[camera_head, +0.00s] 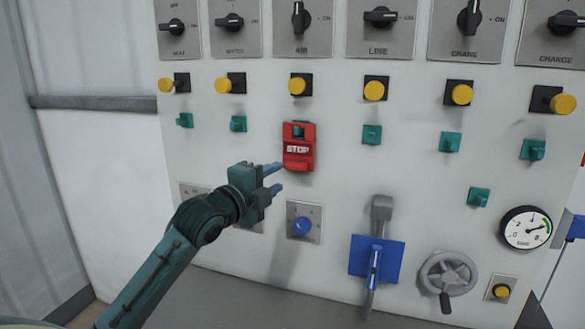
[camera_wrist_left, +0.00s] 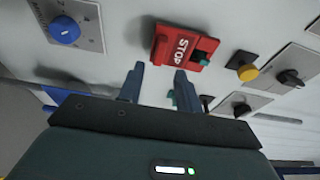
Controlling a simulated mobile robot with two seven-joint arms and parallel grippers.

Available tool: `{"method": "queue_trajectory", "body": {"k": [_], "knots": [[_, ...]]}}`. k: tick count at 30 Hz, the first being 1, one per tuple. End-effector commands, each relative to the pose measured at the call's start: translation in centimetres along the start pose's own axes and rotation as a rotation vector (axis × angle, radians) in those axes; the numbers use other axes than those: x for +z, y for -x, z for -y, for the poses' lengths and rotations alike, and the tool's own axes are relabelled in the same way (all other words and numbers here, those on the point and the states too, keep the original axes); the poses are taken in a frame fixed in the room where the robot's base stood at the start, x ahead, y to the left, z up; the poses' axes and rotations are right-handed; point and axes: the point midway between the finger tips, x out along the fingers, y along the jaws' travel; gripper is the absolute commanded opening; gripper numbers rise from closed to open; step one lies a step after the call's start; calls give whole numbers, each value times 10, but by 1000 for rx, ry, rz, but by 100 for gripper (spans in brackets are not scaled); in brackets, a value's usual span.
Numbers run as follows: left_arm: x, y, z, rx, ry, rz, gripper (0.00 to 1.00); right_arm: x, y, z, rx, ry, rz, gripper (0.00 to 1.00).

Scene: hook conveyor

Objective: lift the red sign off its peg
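The red STOP sign (camera_head: 299,157) hangs on a green peg (camera_head: 298,131) in the upper middle of the white panel. In the left wrist view the red sign (camera_wrist_left: 181,46) shows just beyond the fingertips, with the green peg (camera_wrist_left: 201,57) at its right end. My left gripper (camera_head: 276,178) is open and empty, just left of and below the sign's lower end. In the left wrist view its two fingers (camera_wrist_left: 158,72) stand apart, with nothing between them. I cannot tell from these views whether a finger touches the sign. My right gripper is not in view.
Several empty green pegs, such as one to the right (camera_head: 372,134), stick out in the same row. Yellow buttons (camera_head: 297,86) and black knobs (camera_head: 301,18) sit above.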

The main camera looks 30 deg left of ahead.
Motion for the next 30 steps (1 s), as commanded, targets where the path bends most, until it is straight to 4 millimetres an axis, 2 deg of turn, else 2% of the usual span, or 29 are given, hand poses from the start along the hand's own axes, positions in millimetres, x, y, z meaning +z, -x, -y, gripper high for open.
{"method": "queue_trajectory", "body": {"k": [7, 18, 24, 30], "knots": [[-1, -31, 1, -2, 3, -1, 35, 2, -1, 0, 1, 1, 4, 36], [0, -71, 2, 0, 0, 0, 35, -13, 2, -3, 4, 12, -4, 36], [0, -81, 1, 0, 0, -1, 35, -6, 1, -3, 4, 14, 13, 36], [0, -83, 0, 0, 0, -1, 35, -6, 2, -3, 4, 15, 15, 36]]}}
